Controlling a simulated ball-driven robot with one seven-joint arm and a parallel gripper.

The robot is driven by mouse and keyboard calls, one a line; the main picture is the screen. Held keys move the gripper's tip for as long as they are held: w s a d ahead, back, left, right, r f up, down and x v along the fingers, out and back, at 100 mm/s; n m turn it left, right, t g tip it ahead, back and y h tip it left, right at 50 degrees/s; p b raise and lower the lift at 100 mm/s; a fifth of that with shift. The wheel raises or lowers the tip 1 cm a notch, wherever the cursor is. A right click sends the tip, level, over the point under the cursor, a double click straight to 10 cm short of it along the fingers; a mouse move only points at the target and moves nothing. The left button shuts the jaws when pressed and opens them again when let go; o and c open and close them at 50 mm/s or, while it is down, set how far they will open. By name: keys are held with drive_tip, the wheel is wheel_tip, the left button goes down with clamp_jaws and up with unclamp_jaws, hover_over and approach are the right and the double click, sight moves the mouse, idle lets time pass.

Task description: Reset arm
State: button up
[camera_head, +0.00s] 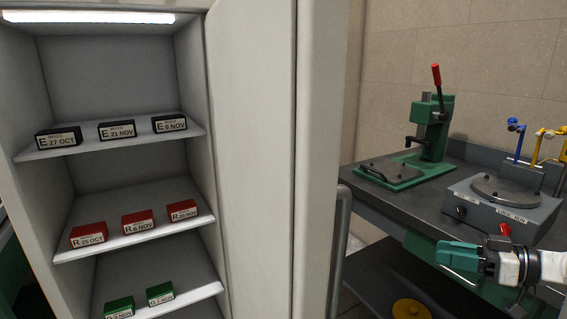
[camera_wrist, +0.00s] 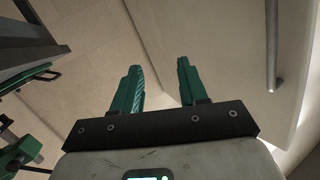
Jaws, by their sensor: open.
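My gripper (camera_head: 446,254) shows at the lower right of the head view, with green fingers pointing left, in front of the workbench. In the wrist view my gripper (camera_wrist: 156,85) has its two green fingers apart with nothing between them. Beyond the fingers there is a plain pale surface and a grey vertical handle (camera_wrist: 272,45). My gripper touches nothing that I can see.
An open cabinet (camera_head: 250,150) at left holds black, red and green labelled blocks on shelves. A dark workbench (camera_head: 400,200) at right carries a green press (camera_head: 432,130) with a red-tipped lever and a grey device (camera_head: 500,205) with a round plate. A yellow disc (camera_head: 411,309) lies below.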

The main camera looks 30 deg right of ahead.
drive_tip(key=s+a+f+m+g+h+p, duration=0.25)
drive_tip(key=a+f+m+g+p, duration=0.35)
drive_tip(key=a+f, duration=1.2)
drive_tip(key=s+a+f+n+g+h+p, duration=0.1)
drive_tip(key=s+a+f+g+h, duration=0.1)
drive_tip(key=s, duration=0.5)
drive_tip(key=s+a+f+n+g+h+p, duration=0.1)
drive_tip(key=s+a+f+g+h, duration=0.1)
drive_tip(key=s+a+g, duration=0.3)
drive_tip(key=s+h, duration=0.1)
drive_tip(key=s, duration=0.2)
drive_tip(key=shift+s+a, duration=0.25)
drive_tip(key=shift+a, duration=0.05)
